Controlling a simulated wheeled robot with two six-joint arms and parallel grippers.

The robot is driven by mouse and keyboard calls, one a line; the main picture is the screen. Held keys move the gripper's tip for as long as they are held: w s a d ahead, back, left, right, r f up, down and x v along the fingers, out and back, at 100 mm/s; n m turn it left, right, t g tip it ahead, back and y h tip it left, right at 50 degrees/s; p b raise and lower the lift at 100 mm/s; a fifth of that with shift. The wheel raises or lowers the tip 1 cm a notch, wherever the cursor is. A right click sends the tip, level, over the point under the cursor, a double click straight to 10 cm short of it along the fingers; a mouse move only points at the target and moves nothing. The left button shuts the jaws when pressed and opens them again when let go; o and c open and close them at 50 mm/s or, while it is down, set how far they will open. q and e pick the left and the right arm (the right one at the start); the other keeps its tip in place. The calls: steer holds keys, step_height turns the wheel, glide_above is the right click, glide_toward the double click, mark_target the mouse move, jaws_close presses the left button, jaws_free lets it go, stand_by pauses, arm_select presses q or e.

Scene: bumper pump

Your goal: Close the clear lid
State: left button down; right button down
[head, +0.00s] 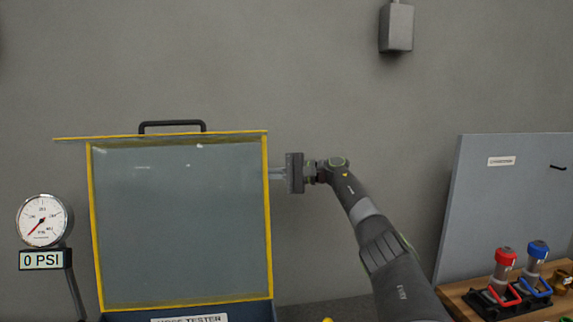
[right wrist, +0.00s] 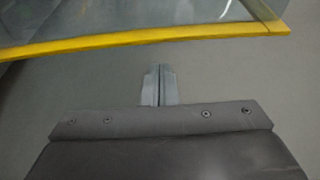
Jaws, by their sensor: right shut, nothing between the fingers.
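The clear lid (head: 180,220) stands raised in the head view, a transparent panel with a yellow frame and a black handle (head: 172,124) on its top edge. It rises from the hose tester box (head: 190,318), of which only the top shows at the bottom edge. My right gripper (head: 272,173) is at the lid's right edge, high up, with its fingers shut and empty. In the right wrist view the fingers (right wrist: 160,86) are together just below the yellow edge of the lid (right wrist: 150,38). I cannot tell whether they touch it. My left gripper is not in view.
A pressure gauge (head: 45,220) with a 0 PSI display (head: 41,259) stands left of the lid. At the right, red (head: 503,264) and blue (head: 537,258) handled fittings sit on a wooden bench before a grey panel (head: 505,205). A grey box (head: 397,27) hangs on the wall.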

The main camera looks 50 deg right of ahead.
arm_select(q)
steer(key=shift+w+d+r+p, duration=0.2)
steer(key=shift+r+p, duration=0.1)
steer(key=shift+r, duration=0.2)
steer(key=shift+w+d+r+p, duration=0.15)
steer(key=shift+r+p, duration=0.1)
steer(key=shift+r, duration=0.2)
arm_select(e)
steer(key=s+a, duration=0.1)
steer(key=s+a+r, duration=0.1)
steer(key=s, duration=0.1)
steer(key=shift+a, duration=0.3)
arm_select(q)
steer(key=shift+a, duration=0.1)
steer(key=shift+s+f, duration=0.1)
